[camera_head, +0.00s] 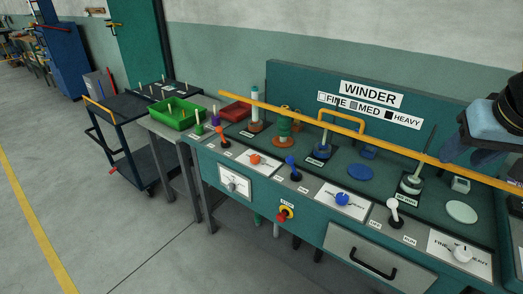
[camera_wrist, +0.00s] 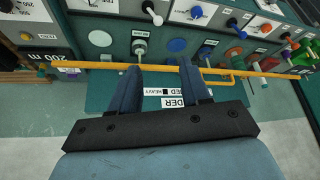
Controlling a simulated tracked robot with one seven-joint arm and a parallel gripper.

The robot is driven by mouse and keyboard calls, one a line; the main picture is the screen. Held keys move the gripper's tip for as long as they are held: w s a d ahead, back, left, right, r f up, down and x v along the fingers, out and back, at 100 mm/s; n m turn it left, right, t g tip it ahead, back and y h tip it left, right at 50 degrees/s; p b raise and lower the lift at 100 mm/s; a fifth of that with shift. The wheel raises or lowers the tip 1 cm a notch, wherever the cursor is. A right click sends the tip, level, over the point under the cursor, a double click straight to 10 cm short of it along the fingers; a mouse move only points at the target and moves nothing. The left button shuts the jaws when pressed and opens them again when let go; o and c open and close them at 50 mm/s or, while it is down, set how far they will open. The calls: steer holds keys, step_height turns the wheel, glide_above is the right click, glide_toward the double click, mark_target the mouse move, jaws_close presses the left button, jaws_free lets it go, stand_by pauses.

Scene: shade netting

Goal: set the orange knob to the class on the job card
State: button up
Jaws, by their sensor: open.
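The orange knob (camera_head: 255,159) sits on a white plate on the sloped front panel of the winder bench, left of the blue lever. It also shows small at the upper right of the wrist view (camera_wrist: 265,28). Its pointer setting is too small to read. I cannot make out a job card. The winder sign (camera_head: 368,93) on the backboard has a legend: FINE with white, MED with grey, HEAVY with black. My gripper (camera_wrist: 160,69) is open and empty in the wrist view, over the bench's back part and apart from the orange knob.
A yellow rail (camera_head: 330,128) runs along the bench above the spools. A blue knob (camera_head: 342,199) and a white knob (camera_head: 462,253) sit on similar plates. Orange (camera_head: 221,133), blue (camera_head: 293,167) and white (camera_head: 393,206) levers stand between. A green tray (camera_head: 178,113) is at left.

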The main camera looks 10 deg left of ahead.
steer(key=shift+o, duration=0.8)
steer(key=shift+w+r, duration=0.15)
steer(key=shift+w, duration=0.05)
steer(key=shift+o, duration=1.1)
steer(key=w+a+r+g, duration=0.1)
steer(key=w+a, duration=0.2)
steer(key=w, duration=0.4)
steer(key=w+a+r+n+y, duration=0.1)
steer(key=w+a, duration=0.3)
steer(key=w, duration=0.3)
steer(key=shift+a+r+g, duration=0.15)
steer(key=shift+r+g, duration=0.25)
steer(key=n+g+h, duration=0.1)
steer(key=n+g, duration=0.2)
steer(key=g, duration=0.1)
glide_above(255, 157)
step_height(255, 157, down, 24)
step_height(255, 157, down, 13)
steer(key=shift+f, duration=0.15)
steer(key=shift+c, duration=0.3)
